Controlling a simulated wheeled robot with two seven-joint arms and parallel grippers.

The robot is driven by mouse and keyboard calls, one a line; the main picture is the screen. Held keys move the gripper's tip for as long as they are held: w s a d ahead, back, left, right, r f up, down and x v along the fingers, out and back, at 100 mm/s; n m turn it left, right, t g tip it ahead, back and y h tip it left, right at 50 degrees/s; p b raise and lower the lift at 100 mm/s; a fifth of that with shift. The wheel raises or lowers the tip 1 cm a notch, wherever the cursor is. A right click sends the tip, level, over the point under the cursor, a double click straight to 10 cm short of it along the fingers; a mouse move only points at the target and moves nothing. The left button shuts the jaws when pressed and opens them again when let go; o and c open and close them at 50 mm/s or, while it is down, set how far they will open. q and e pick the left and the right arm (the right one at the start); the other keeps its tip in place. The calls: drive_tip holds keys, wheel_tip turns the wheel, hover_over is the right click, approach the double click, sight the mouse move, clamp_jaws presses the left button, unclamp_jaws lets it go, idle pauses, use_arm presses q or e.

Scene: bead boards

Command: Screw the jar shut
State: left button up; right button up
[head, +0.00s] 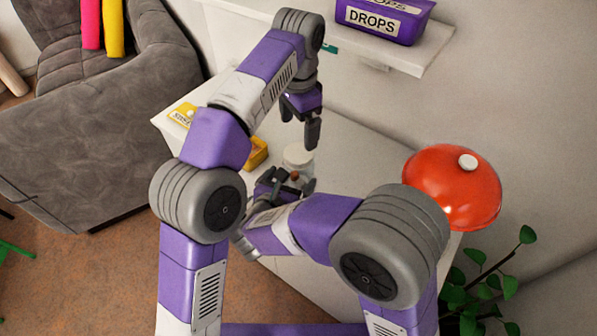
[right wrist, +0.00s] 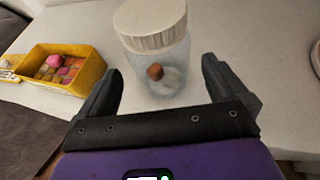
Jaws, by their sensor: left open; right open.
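The clear jar (right wrist: 158,72) stands upright on the white table and has a white ribbed lid (right wrist: 150,22) sitting on its top. I cannot tell how tightly the lid sits. A brown bead (right wrist: 155,71) shows at the jar's wall, apparently inside, with something pale below it. In the head view the lid (head: 298,154) shows just beyond my right gripper (head: 287,184). My right gripper is open, its fingers to either side of the jar's lower part, with no clear contact. My left gripper (head: 301,122) is open and empty, pointing down above and slightly behind the jar.
A yellow tray (right wrist: 88,83) of pink and orange beads stands left of the jar. A yellow labelled item (head: 183,113) lies at the table's left end. A red dome with a white knob (head: 452,188) stands at the right. A shelf with a purple DROPS bin (head: 384,20) is above.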

sight(299, 153)
drive_tip(key=shift+x, duration=2.75)
drive_tip(key=shift+c, duration=0.3)
drive_tip(key=c, duration=1.7)
use_arm(q)
drive_tip(key=shift+n, duration=1.2)
use_arm(e)
drive_tip(key=shift+c, duration=0.3)
use_arm(q)
drive_tip(key=n, duration=1.1)
drive_tip(key=shift+f, duration=0.15)
drive_tip(key=shift+f, duration=3.85)
